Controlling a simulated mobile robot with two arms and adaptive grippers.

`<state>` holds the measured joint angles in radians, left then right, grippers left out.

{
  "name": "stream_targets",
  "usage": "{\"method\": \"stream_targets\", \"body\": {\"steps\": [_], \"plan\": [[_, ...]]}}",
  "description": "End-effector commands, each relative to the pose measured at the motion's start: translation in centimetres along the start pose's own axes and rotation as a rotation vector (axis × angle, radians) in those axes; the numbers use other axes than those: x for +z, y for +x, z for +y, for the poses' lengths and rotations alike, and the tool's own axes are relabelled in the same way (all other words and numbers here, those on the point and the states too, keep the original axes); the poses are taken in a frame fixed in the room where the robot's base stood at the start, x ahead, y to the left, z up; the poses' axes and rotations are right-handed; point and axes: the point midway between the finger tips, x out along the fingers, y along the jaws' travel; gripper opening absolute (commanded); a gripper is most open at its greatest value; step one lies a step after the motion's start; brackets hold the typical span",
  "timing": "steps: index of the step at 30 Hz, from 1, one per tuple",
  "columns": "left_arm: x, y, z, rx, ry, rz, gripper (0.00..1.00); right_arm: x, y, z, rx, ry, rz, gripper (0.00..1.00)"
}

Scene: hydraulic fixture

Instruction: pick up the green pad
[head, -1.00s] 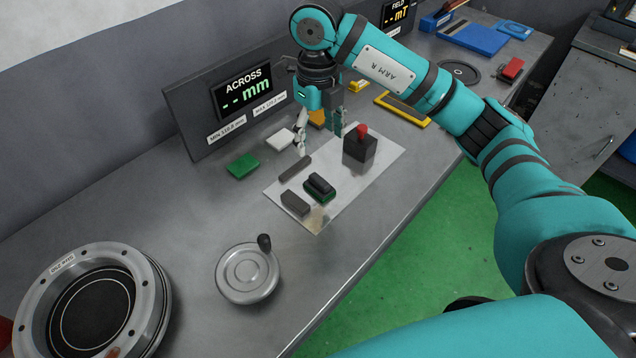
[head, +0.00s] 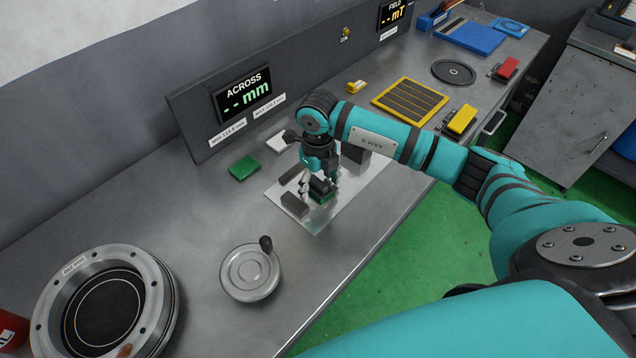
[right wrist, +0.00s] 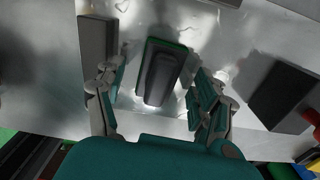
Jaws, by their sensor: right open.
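A green pad with a black grip on top (head: 321,197) lies on the bright metal plate (head: 318,219). It also shows in the right wrist view (right wrist: 162,72), between the fingers, with its green edge at the top. My right gripper (head: 319,184) points down over it, open, with one finger on each side. In the right wrist view (right wrist: 155,88) there is a gap between each finger and the pad. A separate flat green block (head: 243,167) lies on the bench to the left, by the display panel. My left gripper is out of view.
On the plate, a dark grey bar (head: 294,203) lies close left of the fingers, and a dark block (head: 355,152) stands behind my arm. A white block (head: 277,142) lies beyond the plate. A handwheel (head: 250,272) and a round ring fixture (head: 105,305) are nearer.

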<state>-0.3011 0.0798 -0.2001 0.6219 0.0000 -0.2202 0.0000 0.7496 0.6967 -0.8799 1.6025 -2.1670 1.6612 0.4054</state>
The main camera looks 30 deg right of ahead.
Motion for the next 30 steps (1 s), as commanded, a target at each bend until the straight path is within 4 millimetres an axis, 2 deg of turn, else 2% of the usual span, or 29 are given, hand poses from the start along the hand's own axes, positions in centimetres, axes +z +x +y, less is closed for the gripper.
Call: {"method": "stream_targets", "body": {"steps": [8, 21, 22, 30], "plan": [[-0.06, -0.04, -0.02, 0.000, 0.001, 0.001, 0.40, -0.01, 0.40, 0.01, 0.000, -0.001, 0.000, 0.70], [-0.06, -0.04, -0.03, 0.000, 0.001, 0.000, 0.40, 0.00, 0.35, 0.01, 0.000, 0.000, 0.000, 0.13], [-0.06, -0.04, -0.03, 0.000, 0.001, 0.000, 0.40, 0.00, 0.34, 0.00, 0.000, 0.000, 0.000, 0.10], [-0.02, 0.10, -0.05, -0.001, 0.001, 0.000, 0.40, 0.08, 0.00, -0.02, 0.000, 0.000, -0.003, 0.10]]}}
